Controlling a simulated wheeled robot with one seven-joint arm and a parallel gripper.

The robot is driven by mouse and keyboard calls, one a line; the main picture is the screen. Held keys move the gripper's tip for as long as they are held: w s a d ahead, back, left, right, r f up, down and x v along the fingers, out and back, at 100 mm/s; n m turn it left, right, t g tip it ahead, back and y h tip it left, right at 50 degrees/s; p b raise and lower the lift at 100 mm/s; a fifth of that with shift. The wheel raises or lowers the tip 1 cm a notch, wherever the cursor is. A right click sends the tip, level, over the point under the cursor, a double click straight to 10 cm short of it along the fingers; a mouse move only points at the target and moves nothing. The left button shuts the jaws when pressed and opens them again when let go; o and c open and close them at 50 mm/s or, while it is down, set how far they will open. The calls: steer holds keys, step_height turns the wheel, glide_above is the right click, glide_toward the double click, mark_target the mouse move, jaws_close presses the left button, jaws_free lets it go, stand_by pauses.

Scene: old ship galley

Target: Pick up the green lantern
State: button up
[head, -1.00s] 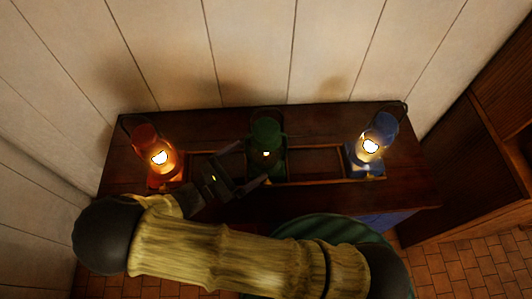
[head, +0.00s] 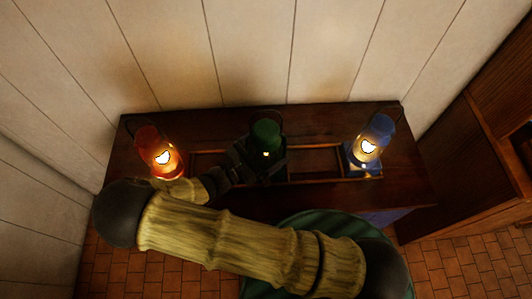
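The green lantern (head: 266,134) stands upright at the middle of the dark wooden table, between two other lanterns. A small light shows on its front, and its lower part is mostly hidden behind my gripper. My gripper (head: 262,163) is right at the lantern's lower body, coming in from the front left. One dark finger appears on the left side and another near the front right. I cannot tell whether the fingers touch the lantern or have closed on it.
A lit red lantern (head: 158,150) stands at the left and a lit blue lantern (head: 374,140) at the right. Low wooden rails (head: 315,147) run along the tabletop (head: 405,190). A plank wall (head: 250,55) rises close behind. A wooden cabinet (head: 455,170) stands at the right.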

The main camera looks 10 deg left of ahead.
mark_target(266, 127)
stand_by(0.5)
steer(key=c, duration=1.6)
steer(key=shift+o, duration=0.2)
steer(key=shift+r, duration=0.15)
step_height(266, 127, up, 10)
steer(key=shift+f+b, duration=0.1)
steer(key=shift+b, duration=0.35)
